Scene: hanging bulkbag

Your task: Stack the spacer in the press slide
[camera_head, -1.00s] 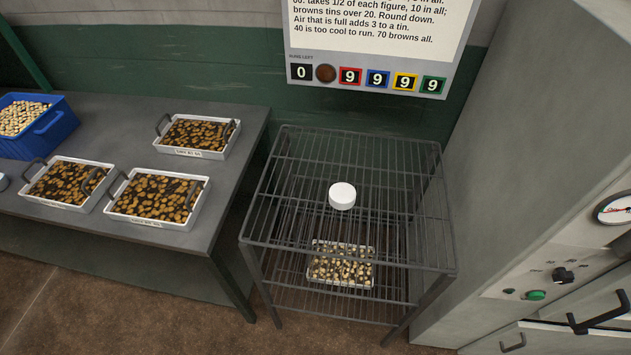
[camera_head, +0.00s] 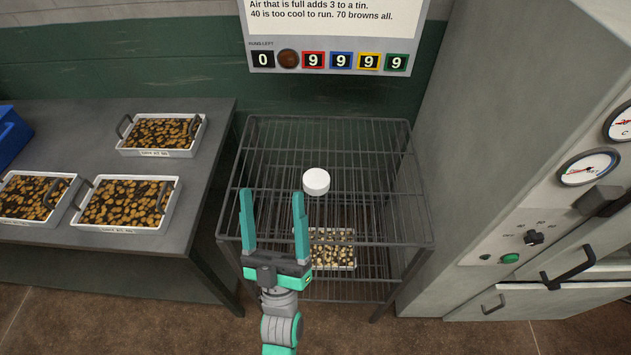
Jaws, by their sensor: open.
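A small white round puck (camera_head: 316,181), perhaps the spacer, sits on the top shelf of the wire rack (camera_head: 385,151). My gripper (camera_head: 272,205) is open and empty, with its two teal fingers pointing away over the rack's front left part. The puck is just to the right of the right fingertip in the picture and is not between the fingers. I see nothing that I can tell to be a press slide.
A tin of pale pieces (camera_head: 333,249) is on a lower rack shelf. Tins of browned pieces (camera_head: 161,132) stand on the grey table (camera_head: 203,185) at left. A grey oven-like cabinet (camera_head: 513,110) with dials, knob and handles is close on the right.

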